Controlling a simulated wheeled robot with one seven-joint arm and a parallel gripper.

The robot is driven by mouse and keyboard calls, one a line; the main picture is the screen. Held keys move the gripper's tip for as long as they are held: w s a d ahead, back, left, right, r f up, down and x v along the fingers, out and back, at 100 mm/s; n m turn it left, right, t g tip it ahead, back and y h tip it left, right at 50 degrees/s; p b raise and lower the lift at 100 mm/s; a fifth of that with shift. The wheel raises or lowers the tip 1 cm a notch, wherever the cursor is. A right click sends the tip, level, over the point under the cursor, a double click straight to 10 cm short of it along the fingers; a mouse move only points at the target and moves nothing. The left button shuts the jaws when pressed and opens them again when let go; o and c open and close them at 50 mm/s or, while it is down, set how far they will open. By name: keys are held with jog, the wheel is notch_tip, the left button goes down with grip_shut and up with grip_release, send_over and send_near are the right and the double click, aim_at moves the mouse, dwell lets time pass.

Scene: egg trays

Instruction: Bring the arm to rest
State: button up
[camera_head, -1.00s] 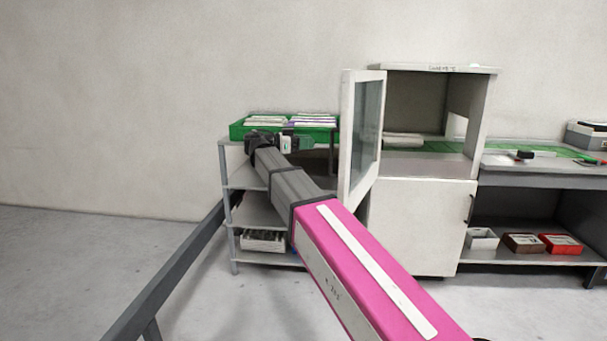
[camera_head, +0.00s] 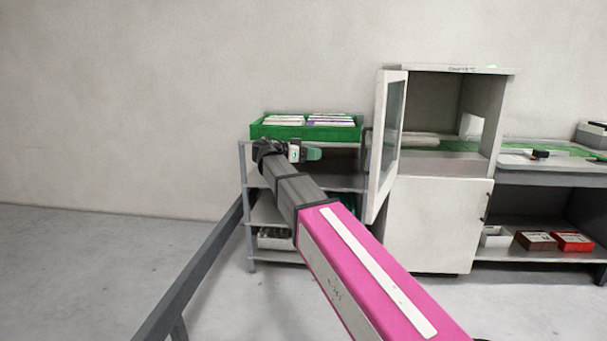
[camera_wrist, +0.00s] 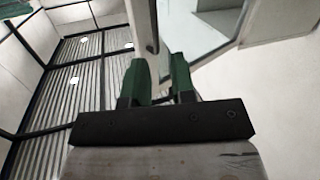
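My arm (camera_head: 375,270), pink and grey, reaches forward from the bottom of the head view toward the shelf. My gripper (camera_head: 316,154) shows at its far end, in front of the shelf and below the green crate. In the wrist view its two green fingers (camera_wrist: 160,82) stand apart with a gap between them. I see nothing held in the gap. The edge of a pale panel passes behind the fingers there.
A green crate (camera_head: 268,132) with white and purple items stands on the grey shelf (camera_head: 246,190). Right of it is a white cabinet (camera_head: 430,225) with its glass door (camera_head: 378,145) open beside my gripper. A grey rail (camera_head: 205,265) runs at left. Open floor lies farther left.

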jog(key=s+d+f+n+y, duration=0.2)
jog(key=d+f+n, duration=0.15)
jog(key=f, duration=0.55)
jog(key=s+d+f+n+g+y, duration=0.1)
jog(key=s+d+f+n+y, duration=0.15)
jog(key=d+f, duration=0.4)
jog(key=s+d+f+n+y, duration=0.1)
jog(key=d+f+n+y, duration=0.2)
jog(key=f, duration=0.7)
jog(key=s+d+f+n+g+y, duration=0.1)
jog(key=s+f+n+y, duration=0.1)
jog(key=s+f+y, duration=0.2)
jog(key=s+d+f+n+g+y, duration=0.1)
jog(key=s+f+n+y, duration=0.2)
jog(key=s+f, duration=0.7)
notch_tip(320, 180, down, 5)
jog(key=shift+s+d+f+y, duration=0.2)
jog(key=shift+d+y, duration=0.1)
jog(key=shift+y, duration=0.75)
